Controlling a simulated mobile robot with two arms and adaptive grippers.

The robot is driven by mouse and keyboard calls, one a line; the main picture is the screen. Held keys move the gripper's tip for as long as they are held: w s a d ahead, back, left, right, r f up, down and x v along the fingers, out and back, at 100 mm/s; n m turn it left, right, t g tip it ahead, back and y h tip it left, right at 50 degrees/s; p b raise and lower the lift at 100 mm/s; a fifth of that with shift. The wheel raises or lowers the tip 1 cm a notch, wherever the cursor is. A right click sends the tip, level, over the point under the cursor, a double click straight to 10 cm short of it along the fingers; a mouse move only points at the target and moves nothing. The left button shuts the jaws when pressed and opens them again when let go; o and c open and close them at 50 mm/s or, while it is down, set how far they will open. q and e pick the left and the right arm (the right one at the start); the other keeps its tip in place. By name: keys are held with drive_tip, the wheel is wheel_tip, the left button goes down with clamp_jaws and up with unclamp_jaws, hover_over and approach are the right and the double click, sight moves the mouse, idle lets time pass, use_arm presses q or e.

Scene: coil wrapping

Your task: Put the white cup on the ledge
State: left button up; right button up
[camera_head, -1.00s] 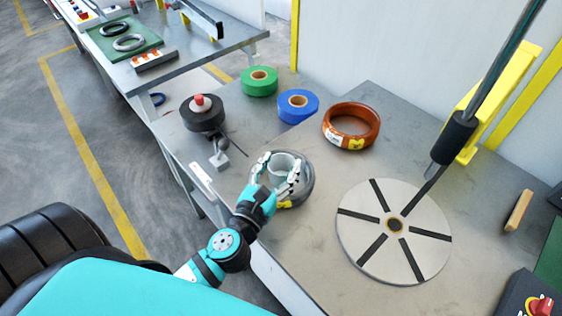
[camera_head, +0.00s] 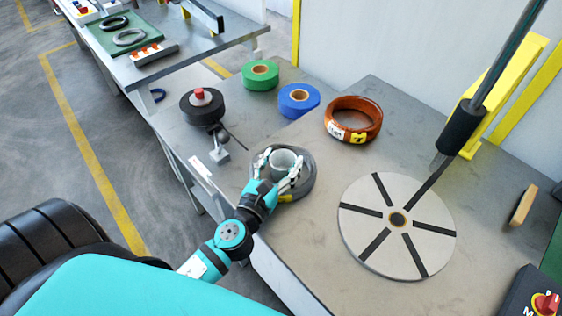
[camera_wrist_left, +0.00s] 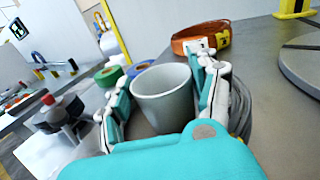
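The white cup (camera_head: 286,160) is upright between the fingers of my left gripper (camera_head: 278,168). In the left wrist view the cup (camera_wrist_left: 163,98) fills the space between the two fingers of my left gripper (camera_wrist_left: 163,85), with its rim close to both. I cannot tell whether the fingers press on it. The cup appears within the outline of a dark grey coil (camera_head: 307,180) on the table; whether its base is in or above the coil is hidden. I cannot pick out the ledge with certainty. My right gripper is not in view.
An orange-brown coil (camera_head: 372,126) lies behind, with blue (camera_head: 309,107) and green (camera_head: 260,83) tape rolls to its left. A round turntable disc (camera_head: 357,240) is at right under a slanted pole (camera_head: 500,75). Bare table (camera_head: 350,170) lies between.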

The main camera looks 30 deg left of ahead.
use_arm(q)
drive_tip(key=shift+o, duration=1.2)
